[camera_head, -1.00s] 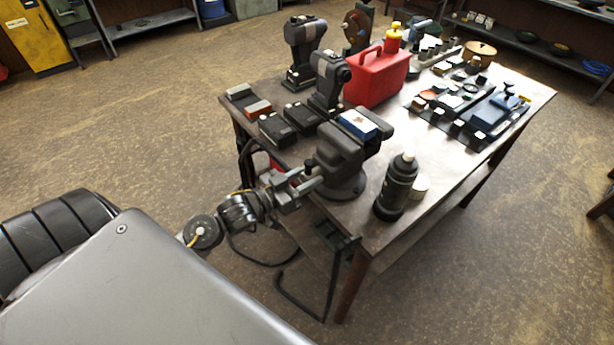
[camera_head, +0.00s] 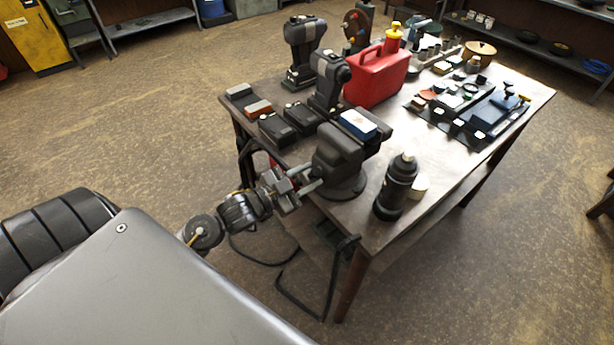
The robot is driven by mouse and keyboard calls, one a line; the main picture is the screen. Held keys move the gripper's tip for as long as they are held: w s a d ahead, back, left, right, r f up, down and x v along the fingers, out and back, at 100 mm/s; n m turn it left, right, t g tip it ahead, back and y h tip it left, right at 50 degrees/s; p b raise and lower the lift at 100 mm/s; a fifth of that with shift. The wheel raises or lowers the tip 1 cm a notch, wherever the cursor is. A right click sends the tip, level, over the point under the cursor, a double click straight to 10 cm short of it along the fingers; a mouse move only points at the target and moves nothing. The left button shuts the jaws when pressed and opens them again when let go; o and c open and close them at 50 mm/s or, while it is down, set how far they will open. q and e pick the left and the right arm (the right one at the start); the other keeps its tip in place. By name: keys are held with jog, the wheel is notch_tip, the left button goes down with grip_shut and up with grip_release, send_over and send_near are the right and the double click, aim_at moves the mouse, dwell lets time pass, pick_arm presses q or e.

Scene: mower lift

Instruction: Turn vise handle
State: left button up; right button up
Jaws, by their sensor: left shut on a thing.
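The dark grey vise (camera_head: 338,160) is mounted at the near left edge of the workbench. A small blue and white block (camera_head: 358,125) sits at its jaws. My left gripper (camera_head: 310,182) reaches in from the left, at the vise's near end where the handle is. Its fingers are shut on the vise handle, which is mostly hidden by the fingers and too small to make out. My right gripper is not in view.
On the workbench (camera_head: 350,212) a dark bottle (camera_head: 396,187) stands right of the vise. Two cordless drills (camera_head: 328,82), battery packs (camera_head: 277,130) and a red fuel can (camera_head: 376,76) stand behind it. Trays of small parts lie at the right. Open floor surrounds the bench.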

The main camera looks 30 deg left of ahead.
pick_arm(q)
jog(key=m+b, duration=0.1)
jog(key=m, duration=0.4)
jog(key=shift+f, duration=0.15)
jog(key=m+b, duration=0.1)
jog(key=m, duration=0.5)
jog(key=shift+d+y+b, duration=0.1)
jog(key=shift+y+b, duration=0.2)
jog(key=shift+b, duration=0.1)
jog(key=shift+s+m, duration=0.1)
jog(key=shift+m, duration=0.2)
jog(key=o, duration=1)
jog(key=shift+b+v, duration=1.65)
jog(key=shift+v, duration=3.75)
